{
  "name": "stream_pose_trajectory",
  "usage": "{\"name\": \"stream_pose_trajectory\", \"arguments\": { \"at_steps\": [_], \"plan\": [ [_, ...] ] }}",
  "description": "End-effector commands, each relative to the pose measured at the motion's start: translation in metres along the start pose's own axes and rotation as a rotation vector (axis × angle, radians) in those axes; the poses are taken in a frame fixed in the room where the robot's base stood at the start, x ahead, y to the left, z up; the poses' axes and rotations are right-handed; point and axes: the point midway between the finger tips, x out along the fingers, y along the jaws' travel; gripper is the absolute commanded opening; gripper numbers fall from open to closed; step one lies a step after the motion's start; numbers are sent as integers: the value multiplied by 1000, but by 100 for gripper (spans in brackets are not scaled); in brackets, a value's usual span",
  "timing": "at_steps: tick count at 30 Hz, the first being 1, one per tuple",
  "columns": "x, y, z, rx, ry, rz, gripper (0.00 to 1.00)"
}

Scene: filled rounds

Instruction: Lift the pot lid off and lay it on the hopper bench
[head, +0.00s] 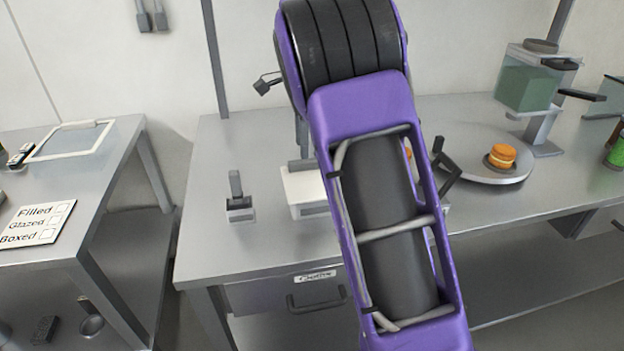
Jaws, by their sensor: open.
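I cannot make out the pot lid or a pot in this view. My purple arm stands across the middle and hides part of the bench behind it. I cannot make out my gripper. A dark bent piece (449,170) shows just right of the arm; I cannot tell what it belongs to. The long grey bench (245,245) runs from the centre to the right. At its back right stands a machine with a translucent green hopper (526,88) and a dark cap (541,46).
A filled pastry (502,155) lies on a round plate (490,177) below the hopper. A white-based device (303,187) and a small grey stand (239,200) are on the bench's left. A side table (95,225) holds a checklist sign (38,222) and a framed panel (75,140).

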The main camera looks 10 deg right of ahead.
Motion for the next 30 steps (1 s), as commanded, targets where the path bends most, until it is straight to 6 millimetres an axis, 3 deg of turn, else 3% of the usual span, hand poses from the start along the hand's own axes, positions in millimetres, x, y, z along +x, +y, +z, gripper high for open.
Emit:
{"name": "stream_pose_trajectory", "arguments": {
  "at_steps": [7, 17, 27, 30],
  "plan": [
    [38, 2, 3, 0, 0, 2, 60],
    [45, 1, 3, -1, -1, 0, 60],
    [45, 1, 3, -1, 0, 0, 0],
    [44, 1, 3, -1, -1, 0, 0]
  ]
}}
